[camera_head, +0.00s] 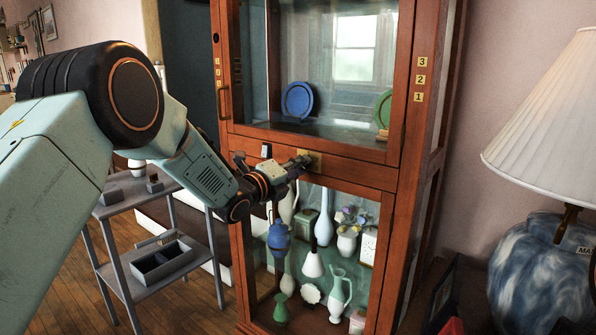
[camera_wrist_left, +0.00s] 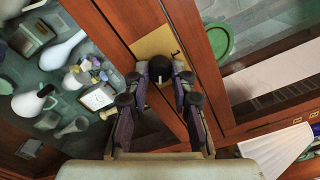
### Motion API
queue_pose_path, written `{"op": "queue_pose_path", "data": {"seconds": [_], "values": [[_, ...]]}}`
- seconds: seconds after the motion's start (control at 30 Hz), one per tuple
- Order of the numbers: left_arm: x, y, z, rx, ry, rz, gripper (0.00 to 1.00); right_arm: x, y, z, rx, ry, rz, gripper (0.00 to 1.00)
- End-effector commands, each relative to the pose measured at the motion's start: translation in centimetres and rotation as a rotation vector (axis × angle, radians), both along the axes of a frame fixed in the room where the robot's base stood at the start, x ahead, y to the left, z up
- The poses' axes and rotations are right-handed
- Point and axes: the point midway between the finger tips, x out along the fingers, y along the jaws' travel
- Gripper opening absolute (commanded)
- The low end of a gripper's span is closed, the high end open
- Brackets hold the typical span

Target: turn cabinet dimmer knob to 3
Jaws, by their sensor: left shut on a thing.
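The cabinet dimmer knob (camera_wrist_left: 159,68) is a small dark round knob on a brass plate (camera_wrist_left: 155,43) on the cabinet's wooden middle rail. In the head view the brass plate (camera_head: 316,157) shows just past my fingertips, which mostly hide the knob. My left gripper (camera_head: 303,161) reaches the plate from the left and is shut on the knob. In the left wrist view its fingers (camera_wrist_left: 161,73) are on either side of the knob. A light mark shows on the knob, but I cannot read a setting. My right gripper is not in view.
The wooden cabinet (camera_head: 360,167) has glass panels above and below the rail, with plates and several vases inside. A white switch (camera_head: 266,151) sits left of the knob. Number tags (camera_head: 420,79) 3, 2, 1 are on the right post. A lamp (camera_head: 545,260) stands right, a grey cart (camera_head: 150,285) left.

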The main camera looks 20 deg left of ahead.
Motion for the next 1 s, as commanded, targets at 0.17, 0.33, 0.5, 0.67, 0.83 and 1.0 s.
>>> {"op": "queue_pose_path", "data": {"seconds": [0.17, 0.33, 0.5, 0.67, 0.83, 1.0], "values": [[0.01, 0.06, 0.02, 0.028, -0.011, 0.001, 0.00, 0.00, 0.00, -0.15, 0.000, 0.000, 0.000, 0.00], [0.01, 0.06, 0.04, 0.036, -0.013, 0.001, 0.00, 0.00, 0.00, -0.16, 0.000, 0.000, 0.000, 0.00], [0.02, 0.07, 0.06, 0.036, -0.013, 0.001, 0.00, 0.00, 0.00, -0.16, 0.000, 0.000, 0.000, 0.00], [0.03, 0.07, 0.07, 0.035, -0.014, 0.002, 0.28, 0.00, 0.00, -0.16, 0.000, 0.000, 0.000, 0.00], [0.02, 0.04, 0.07, 0.036, -0.013, 0.001, 0.43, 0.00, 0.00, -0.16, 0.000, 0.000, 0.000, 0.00], [0.02, 0.02, 0.05, 0.036, -0.013, 0.001, 0.47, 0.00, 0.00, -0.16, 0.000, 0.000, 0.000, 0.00]]}}
